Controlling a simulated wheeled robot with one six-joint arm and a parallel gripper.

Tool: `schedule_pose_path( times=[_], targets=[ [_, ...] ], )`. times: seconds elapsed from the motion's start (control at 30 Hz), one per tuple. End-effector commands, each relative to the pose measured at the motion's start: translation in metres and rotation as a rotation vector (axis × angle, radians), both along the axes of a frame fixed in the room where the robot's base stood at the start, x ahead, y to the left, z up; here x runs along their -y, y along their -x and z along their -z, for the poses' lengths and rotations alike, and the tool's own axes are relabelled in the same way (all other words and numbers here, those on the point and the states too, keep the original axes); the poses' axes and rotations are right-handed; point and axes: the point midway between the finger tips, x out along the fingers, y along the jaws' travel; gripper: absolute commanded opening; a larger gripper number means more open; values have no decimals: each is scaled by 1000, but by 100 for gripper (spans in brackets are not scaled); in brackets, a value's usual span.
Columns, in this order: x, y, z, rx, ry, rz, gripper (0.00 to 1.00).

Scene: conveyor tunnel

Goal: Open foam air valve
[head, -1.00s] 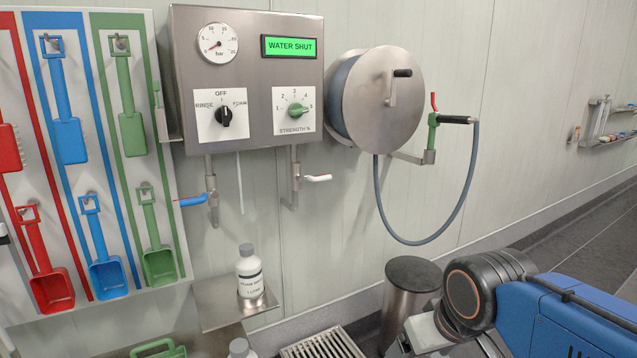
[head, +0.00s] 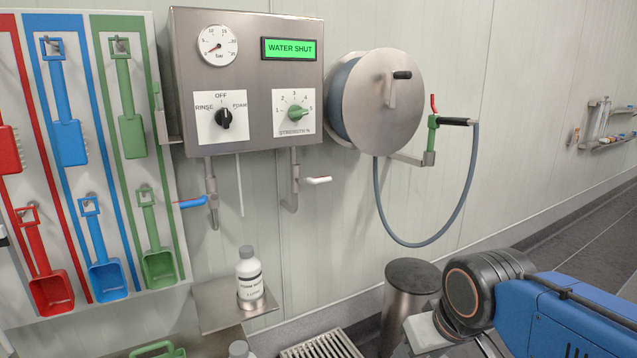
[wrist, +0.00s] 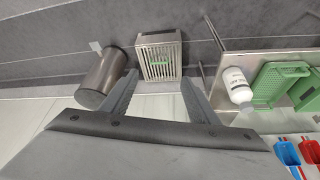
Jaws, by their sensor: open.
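The steel foam station (head: 245,80) hangs on the wall with a green display reading WATER SHUT. Under it, the right pipe (head: 292,180) carries a valve with a white lever (head: 318,180) pointing right. The left pipe carries a valve with a blue lever (head: 191,203) pointing left. I see no label on either valve, so I cannot tell from print which is the air one. The selector knob (head: 224,118) points to OFF. My gripper (wrist: 160,78) is open and empty in the wrist view, with a floor grate beyond its fingers; the levers are not visible there.
A hose reel (head: 385,100) with a hanging hose is right of the station. A white bottle (head: 249,278) stands on a steel shelf (head: 215,308) below. A steel cylinder (head: 410,305) and floor grate (head: 322,345) are near my arm. Coloured scoops hang at left.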

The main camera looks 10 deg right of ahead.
Motion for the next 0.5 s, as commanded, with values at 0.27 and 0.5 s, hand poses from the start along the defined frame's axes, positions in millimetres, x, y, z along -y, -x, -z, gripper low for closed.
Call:
schedule_pose_path(
  times=[0.27,0.5],
  targets=[
    [-21,-38,-22,-99,-174,71,33],
    [-41,-96,-52,-188,-403,140,33]
  ],
)
